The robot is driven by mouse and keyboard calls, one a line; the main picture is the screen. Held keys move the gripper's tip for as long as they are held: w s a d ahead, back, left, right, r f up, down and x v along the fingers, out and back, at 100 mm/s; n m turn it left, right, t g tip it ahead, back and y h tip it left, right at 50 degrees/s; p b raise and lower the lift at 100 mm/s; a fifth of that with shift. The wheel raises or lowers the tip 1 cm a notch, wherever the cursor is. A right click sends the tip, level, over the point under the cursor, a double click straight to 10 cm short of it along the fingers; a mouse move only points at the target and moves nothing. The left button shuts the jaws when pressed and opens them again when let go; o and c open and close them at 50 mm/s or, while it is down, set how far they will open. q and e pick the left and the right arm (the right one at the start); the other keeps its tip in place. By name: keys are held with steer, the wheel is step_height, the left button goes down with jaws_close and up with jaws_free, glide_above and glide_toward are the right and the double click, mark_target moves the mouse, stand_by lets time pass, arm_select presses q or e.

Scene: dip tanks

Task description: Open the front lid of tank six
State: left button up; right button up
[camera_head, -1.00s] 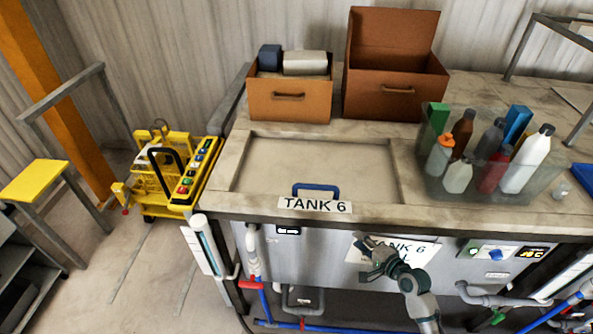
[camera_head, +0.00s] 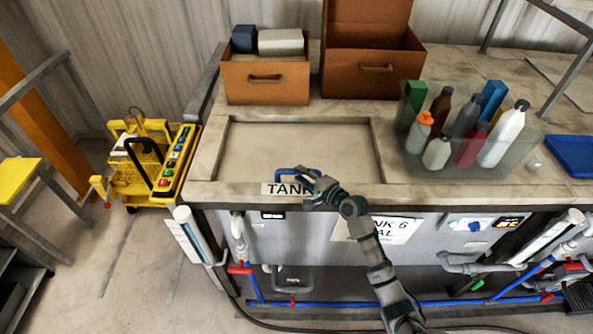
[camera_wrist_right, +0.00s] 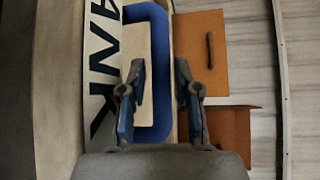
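The front lid of tank six (camera_head: 300,148) lies closed, a flat beige panel set in the worktop. Its blue handle (camera_head: 284,174) is at the front edge, above the TANK 6 label (camera_head: 279,189). My right gripper (camera_head: 308,181) is at the handle, covering its right part and some of the label. In the right wrist view the gripper (camera_wrist_right: 160,92) is open, with one finger on each side of the long bar of the blue handle (camera_wrist_right: 160,45). I cannot tell whether a finger touches it. My left gripper is not in view.
Two brown boxes (camera_head: 268,92) (camera_head: 372,84) stand behind the lid, the right one open. A clear bin (camera_head: 465,170) of several bottles stands to the right, with a blue tray (camera_head: 572,152) beyond. A yellow cart (camera_head: 150,165) stands on the floor at left.

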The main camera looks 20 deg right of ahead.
steer(key=shift+x, duration=1.4)
jaws_close()
